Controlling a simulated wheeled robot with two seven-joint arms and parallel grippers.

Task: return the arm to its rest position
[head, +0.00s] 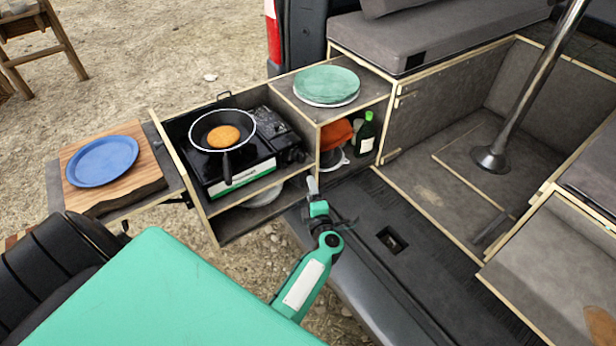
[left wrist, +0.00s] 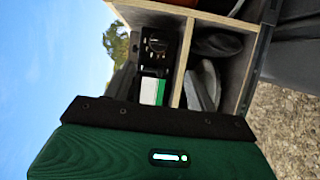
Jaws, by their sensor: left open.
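My left arm (head: 308,270), green with a white panel, reaches up from the bottom middle of the head view. Its left gripper (head: 313,187) is in front of the kitchen box's lower right corner, close to the open shelf compartment. The gripper is open, and I see nothing held in it. The fingers look small, and I cannot make out the gap between them. The left wrist view shows the box tilted on its side, with the stove (left wrist: 153,60) and the lower compartment. My right gripper is not in view.
A pan (head: 222,132) with a round orange-brown food sits on the stove (head: 243,172). A blue plate (head: 102,161) lies on a wooden board at left. Green plates (head: 327,85) top the box; a green bottle (head: 366,134) stands below. A metal pole (head: 530,85) rises at right.

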